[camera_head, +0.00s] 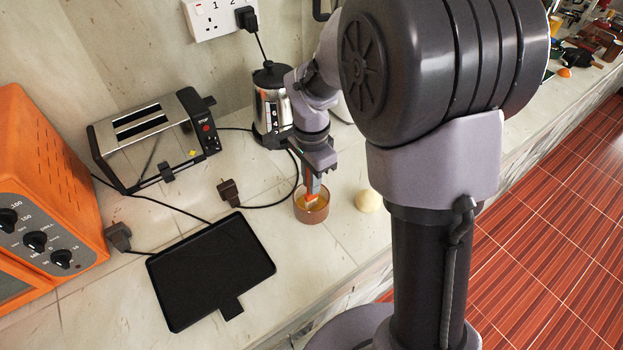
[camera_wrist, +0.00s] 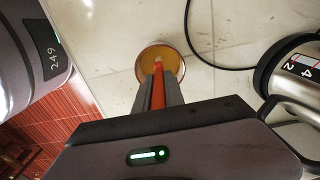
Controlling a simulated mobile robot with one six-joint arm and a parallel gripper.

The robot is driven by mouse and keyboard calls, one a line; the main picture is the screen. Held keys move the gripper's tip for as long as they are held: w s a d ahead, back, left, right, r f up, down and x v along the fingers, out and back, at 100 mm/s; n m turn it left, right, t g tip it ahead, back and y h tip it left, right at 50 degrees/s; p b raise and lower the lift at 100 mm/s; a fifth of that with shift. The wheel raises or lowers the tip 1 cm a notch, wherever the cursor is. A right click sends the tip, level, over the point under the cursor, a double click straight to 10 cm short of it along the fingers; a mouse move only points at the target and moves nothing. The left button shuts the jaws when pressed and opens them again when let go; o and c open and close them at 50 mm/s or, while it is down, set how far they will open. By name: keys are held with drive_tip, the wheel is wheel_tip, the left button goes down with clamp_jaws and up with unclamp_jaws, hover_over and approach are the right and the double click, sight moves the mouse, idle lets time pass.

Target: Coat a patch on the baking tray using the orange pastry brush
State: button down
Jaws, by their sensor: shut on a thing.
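My gripper (camera_head: 313,182) is shut on the orange pastry brush (camera_head: 311,198) and points down over a small brown bowl (camera_head: 311,212) of yellow-orange liquid. In the wrist view the orange handle (camera_wrist: 158,88) lies between my fingers, and its pale tip is over or in the bowl (camera_wrist: 174,74). I cannot tell how deep the tip reaches. The black baking tray (camera_head: 211,268) lies flat on the counter, left of and nearer than the bowl. Its surface looks plain and dark.
A toaster (camera_head: 157,137) and an orange oven (camera_head: 42,195) stand at the left. A steel kettle (camera_head: 270,110) stands close behind my gripper. A pale round thing (camera_head: 368,201) sits right of the bowl. Cables and black plugs (camera_head: 229,192) lie between toaster and tray.

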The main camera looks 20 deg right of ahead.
drive_tip(key=shift+f+b, duration=0.6)
drive_tip(key=shift+f, duration=0.1)
idle(1.4)
drive_tip(key=shift+s, duration=0.1)
wheel_tip(320, 180, up, 7)
drive_tip(key=p, duration=0.5)
drive_tip(key=shift+r+p, duration=0.15)
drive_tip(key=shift+p, duration=0.25)
